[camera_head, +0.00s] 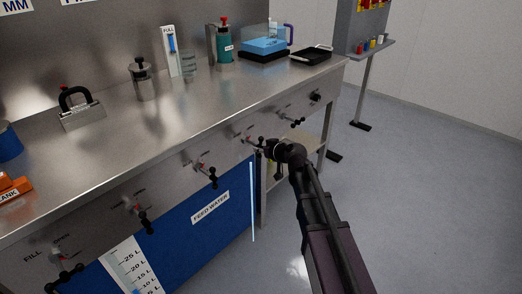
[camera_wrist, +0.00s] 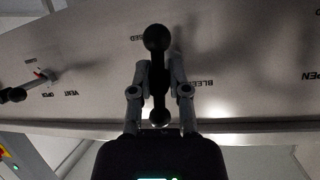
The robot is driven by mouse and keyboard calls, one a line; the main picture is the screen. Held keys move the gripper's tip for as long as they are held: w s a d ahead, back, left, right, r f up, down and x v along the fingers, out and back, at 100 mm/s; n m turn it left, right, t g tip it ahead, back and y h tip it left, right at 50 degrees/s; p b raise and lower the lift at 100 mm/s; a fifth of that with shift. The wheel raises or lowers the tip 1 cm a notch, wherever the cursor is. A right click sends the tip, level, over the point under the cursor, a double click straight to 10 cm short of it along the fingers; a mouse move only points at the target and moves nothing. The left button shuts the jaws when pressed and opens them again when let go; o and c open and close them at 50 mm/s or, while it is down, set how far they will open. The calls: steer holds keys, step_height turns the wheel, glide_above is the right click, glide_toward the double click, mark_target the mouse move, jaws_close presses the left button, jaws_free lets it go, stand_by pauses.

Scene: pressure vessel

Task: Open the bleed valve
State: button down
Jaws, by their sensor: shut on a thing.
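The bleed valve handle (camera_wrist: 156,38) is a black bar with a ball end, in the middle of the wrist view on the bench's steel front panel. A partly hidden label starting "BLEE" is printed beside it. My gripper (camera_wrist: 157,85) has one finger on each side of the bar and is shut on it. The bar runs along the gripper's length, and the fingers cover part of its middle. In the head view my gripper (camera_head: 268,148) is at the panel near the right part of the valve row, and it hides part of the handle.
A vent valve handle (camera_wrist: 15,95) is close by at the left of the wrist view. Several similar valves, such as one with a red pointer (camera_head: 204,168), line the panel (camera_head: 175,182). The floor (camera_head: 420,200) to the right is clear.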

steer(key=shift+w+n+t, duration=0.2)
steer(key=shift+n+t, duration=0.2)
steer(key=shift+w+r, duration=0.1)
steer(key=c, duration=0.6)
jaws_free()
steer(key=shift+c, duration=0.2)
